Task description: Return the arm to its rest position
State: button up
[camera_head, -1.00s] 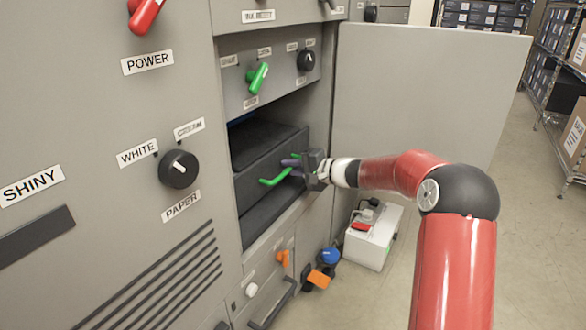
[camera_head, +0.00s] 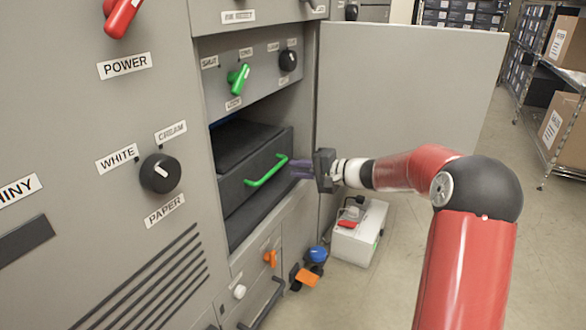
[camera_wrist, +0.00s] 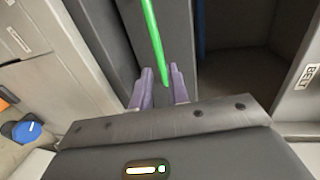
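My gripper (camera_head: 301,169) is just right of the green handle (camera_head: 266,171) on the dark drawer box (camera_head: 240,190) inside the open machine bay. In the head view a small gap shows between the purple fingertips and the handle. In the wrist view my gripper (camera_wrist: 161,88) has its two purple fingers apart with nothing held between them. The green handle (camera_wrist: 153,35) runs ahead of and partly between the fingertips there. My red arm (camera_head: 465,270) reaches in from the lower right.
The open grey door (camera_head: 410,90) stands behind my gripper. A white box (camera_head: 358,235) with a red switch sits on the floor below. Green (camera_head: 238,79) and orange (camera_head: 270,258) knobs are on the machine. Shelves (camera_head: 560,80) stand at the right; open floor lies between.

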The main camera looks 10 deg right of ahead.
jog(key=s+a+r+n+g+h+p, duration=0.2)
jog(key=s+r, duration=0.1)
jog(key=s, duration=0.6)
jog(key=s+a+r+n+g+h+p, duration=0.2)
jog(key=s+a+r+n+h+p, duration=0.15)
jog(key=s, duration=0.45)
jog(key=s+d+r+h+p, duration=0.1)
jog(key=s+d+h, duration=0.1)
jog(key=s, duration=0.6)
jog(key=s+d+r+n+h+p, duration=0.1)
jog(key=s+d+r+h+p, duration=0.1)
jog(key=s+d, duration=0.3)
jog(key=s+d+r+h+p, duration=0.1)
jog(key=s+d+h+p, duration=0.1)
jog(key=s, duration=0.9)
jog(key=shift+d+r+t+h, duration=0.4)
jog(key=shift+d+h, duration=0.35)
jog(key=shift+d, duration=0.5)
jog(key=shift+s, duration=0.1)
